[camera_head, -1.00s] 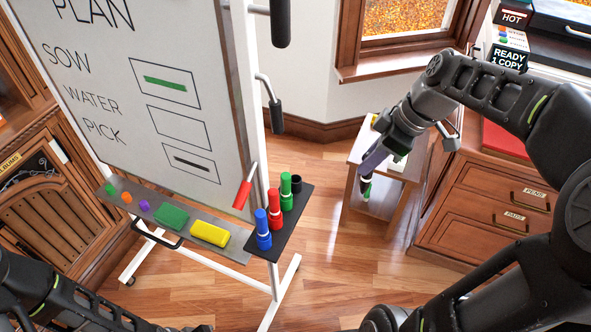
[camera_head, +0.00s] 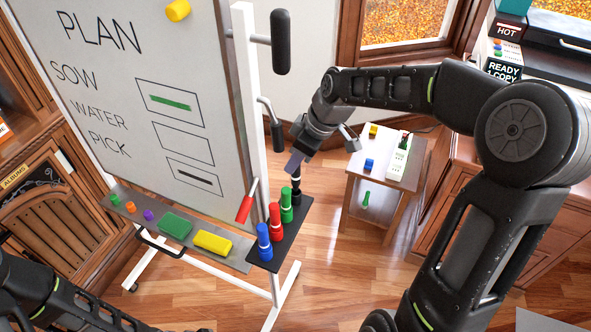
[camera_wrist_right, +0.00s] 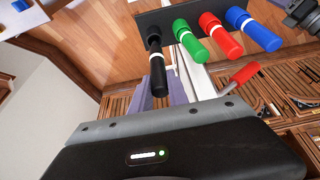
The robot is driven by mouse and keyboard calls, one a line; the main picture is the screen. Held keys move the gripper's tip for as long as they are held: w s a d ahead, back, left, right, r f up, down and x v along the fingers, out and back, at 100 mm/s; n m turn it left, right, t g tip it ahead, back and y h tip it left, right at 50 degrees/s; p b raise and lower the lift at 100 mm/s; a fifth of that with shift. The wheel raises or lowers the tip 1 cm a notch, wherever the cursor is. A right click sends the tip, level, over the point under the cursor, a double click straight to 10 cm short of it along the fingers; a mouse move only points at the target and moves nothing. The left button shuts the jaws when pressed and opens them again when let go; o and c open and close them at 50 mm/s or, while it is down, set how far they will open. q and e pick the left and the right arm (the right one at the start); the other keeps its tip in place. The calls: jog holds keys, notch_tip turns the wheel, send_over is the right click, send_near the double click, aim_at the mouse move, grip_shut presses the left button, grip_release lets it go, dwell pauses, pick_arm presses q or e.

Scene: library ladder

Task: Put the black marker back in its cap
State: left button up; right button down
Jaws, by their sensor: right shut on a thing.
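My right gripper (camera_head: 295,168) is shut on the black marker (camera_head: 296,184), above the far end of the black holder plate (camera_head: 285,238). The marker points down, its white band at the mouth of the black cap (camera_head: 296,198). The wrist view shows the black marker (camera_wrist_right: 158,80) between my right gripper's fingers (camera_wrist_right: 164,98), in line with the black cap (camera_wrist_right: 153,38). They look touching, but I cannot tell how far the marker is in. My left arm shows at lower left; its gripper is out of view.
Green (camera_head: 286,206), red (camera_head: 275,222) and blue (camera_head: 264,242) markers stand in a row beside the black cap. A red-handled tool (camera_head: 246,204) hangs close by at the whiteboard (camera_head: 120,90). A small side table (camera_head: 382,175) stands to the right.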

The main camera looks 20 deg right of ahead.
aim_at(295, 173)
notch_tip(295, 173, down, 4)
jog(key=shift+r+p, duration=0.2)
jog(key=shift+p, duration=0.25)
jog(key=shift+f, duration=0.3)
jog(key=shift+f, duration=0.2)
jog(key=c, duration=1.3)
grip_release()
jog(key=shift+r, duration=0.1)
